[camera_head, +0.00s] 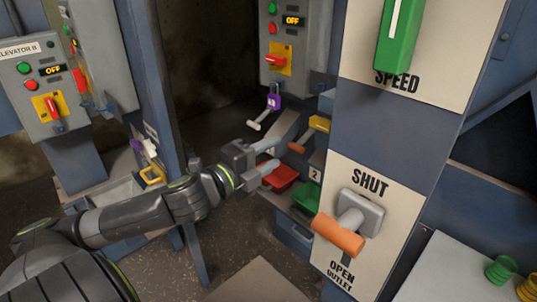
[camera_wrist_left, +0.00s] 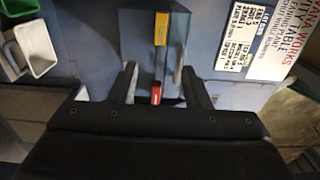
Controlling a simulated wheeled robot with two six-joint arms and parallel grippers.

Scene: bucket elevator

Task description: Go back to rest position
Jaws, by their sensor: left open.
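My left arm comes in from the left in the head view, and its gripper (camera_head: 270,156) is open with both fingers pointing right. It is beside a red bucket (camera_head: 282,178) and left of the panel marked SHUT and OPEN OUTLET. I cannot tell whether it touches the bucket. In the left wrist view the gripper (camera_wrist_left: 160,84) has its two fingers spread. A small red piece (camera_wrist_left: 155,93) shows between them, apart from both, with a yellow piece (camera_wrist_left: 161,28) farther up. My right gripper does not show.
An orange outlet lever (camera_head: 338,236) and a green SPEED handle (camera_head: 401,35) stick out at right. A green bucket (camera_head: 306,196) is near the gripper. Grey control boxes (camera_head: 285,45) reading OFF stand behind. A white table (camera_head: 450,270) is at lower right.

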